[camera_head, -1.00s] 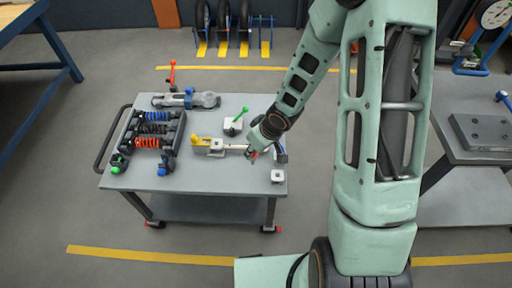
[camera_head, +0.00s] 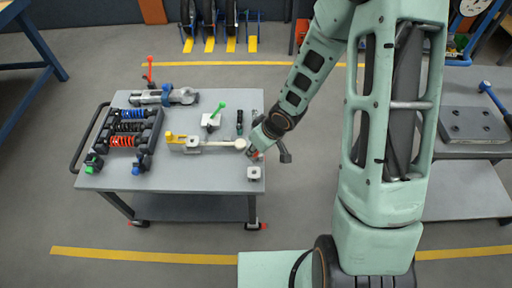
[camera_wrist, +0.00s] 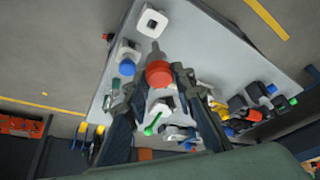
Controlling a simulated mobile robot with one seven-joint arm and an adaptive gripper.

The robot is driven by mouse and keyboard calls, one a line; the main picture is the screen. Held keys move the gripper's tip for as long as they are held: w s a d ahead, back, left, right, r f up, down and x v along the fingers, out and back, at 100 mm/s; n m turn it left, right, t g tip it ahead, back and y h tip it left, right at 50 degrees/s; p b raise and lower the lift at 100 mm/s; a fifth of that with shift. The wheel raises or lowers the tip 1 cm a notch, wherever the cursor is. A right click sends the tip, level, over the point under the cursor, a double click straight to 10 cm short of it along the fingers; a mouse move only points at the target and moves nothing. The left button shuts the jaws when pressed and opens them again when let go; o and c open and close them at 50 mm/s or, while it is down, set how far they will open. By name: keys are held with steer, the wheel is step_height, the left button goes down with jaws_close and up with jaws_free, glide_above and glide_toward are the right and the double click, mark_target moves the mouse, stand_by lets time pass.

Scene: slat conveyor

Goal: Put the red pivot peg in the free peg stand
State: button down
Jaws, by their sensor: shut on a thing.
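My gripper (camera_wrist: 152,88) is shut on the red pivot peg (camera_wrist: 159,73), whose red head sits between the fingertips in the wrist view. The peg's grey shaft points away from the fingers toward the free peg stand (camera_wrist: 151,21), a white block with an empty hole. In the head view my gripper (camera_head: 257,152) is over the cart's right side, just behind the free stand (camera_head: 254,173) near the front right corner. A white stand with a blue-headed peg (camera_wrist: 127,66) is beside the gripper in the wrist view. The white stand with a green peg (camera_head: 212,121) stands farther back.
The grey cart top (camera_head: 205,180) is clear along its front. A yellow fixture (camera_head: 178,139) with a pale rod lies mid-cart. A rack of coloured springs (camera_head: 128,128) is at left, a grey and blue clamp-like part (camera_head: 165,96) behind. Another table (camera_head: 470,145) stands right.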

steer(key=shift+f, duration=0.15)
step_height(320, 180, down, 9)
steer(key=b, duration=0.9)
steer(key=shift+f, duration=0.15)
stand_by(0.3)
steer(key=c, duration=1.5)
jaws_free()
steer(key=shift+c, duration=0.2)
steer(key=v, duration=1.2)
steer(key=shift+a, duration=0.1)
